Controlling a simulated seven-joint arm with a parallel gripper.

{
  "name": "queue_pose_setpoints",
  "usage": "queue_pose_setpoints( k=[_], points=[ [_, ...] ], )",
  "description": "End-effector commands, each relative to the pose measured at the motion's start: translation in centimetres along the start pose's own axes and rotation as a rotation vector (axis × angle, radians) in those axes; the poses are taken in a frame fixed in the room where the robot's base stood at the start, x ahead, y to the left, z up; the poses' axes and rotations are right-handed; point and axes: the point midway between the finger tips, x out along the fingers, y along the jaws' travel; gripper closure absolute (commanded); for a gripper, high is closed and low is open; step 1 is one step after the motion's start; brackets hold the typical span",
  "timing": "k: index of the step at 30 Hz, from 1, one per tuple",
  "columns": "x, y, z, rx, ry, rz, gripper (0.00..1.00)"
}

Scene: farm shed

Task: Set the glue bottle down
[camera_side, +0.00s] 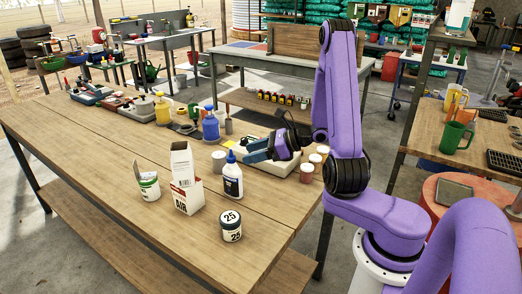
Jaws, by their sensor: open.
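The glue bottle (232,182), white with a dark label and a blue nozzle cap, stands upright on the wooden workbench (120,190). My gripper (250,151) has blue fingers and is just right of and behind the bottle's cap, pointing left. It is open, and the gap between its fingers is hard to make out at this size. Whether a finger touches the bottle cannot be told. Nothing shows held in the gripper.
A white open box (185,185), a small can (149,186) and a jar marked 25 (231,226) stand near the bottle. Behind are a blue bottle (210,126), a yellow bottle (162,110) and a pale tray (280,165). The bench's front left is clear.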

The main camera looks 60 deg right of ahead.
Motion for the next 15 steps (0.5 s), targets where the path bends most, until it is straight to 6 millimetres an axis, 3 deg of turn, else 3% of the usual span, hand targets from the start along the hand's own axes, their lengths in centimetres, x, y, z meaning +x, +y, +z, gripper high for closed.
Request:
queue_pose_setpoints(
  k=[3,9,15],
  points=[
    [-1.6,-0.1,0.0,0.001,-0.001,-0.004,0.40],
    [-2.2,0.4,0.2,-0.018,0.002,0.023,0.40],
    [-0.8,4.1,1.5,-0.178,0.025,0.227,0.40]
  ],
)
